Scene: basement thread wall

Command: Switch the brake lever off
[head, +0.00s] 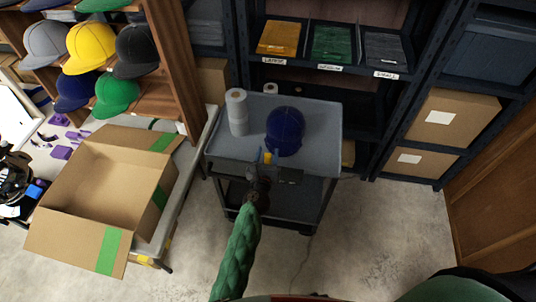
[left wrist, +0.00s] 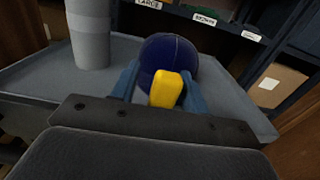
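A small yellow lever-like piece (head: 267,158) stands at the near edge of the grey cart (head: 322,130); I take it for the brake lever. My left gripper (head: 264,161) is at this edge, with the yellow piece between its fingers. In the left wrist view the rounded yellow tip (left wrist: 165,88) rises between the two blue fingers (left wrist: 160,88). The fingers are apart, with a gap visible on the left side of the yellow piece; contact on the right is unclear. The lever's base is hidden behind the gripper body. My right gripper is not in view.
A dark blue cap (head: 285,131) and white rolls (head: 237,112) are on the cart top. An open cardboard box (head: 104,185) is at the left, below a cap rack (head: 172,62). Shelves (head: 395,118) stand behind. Concrete floor (head: 375,235) is clear right of the cart.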

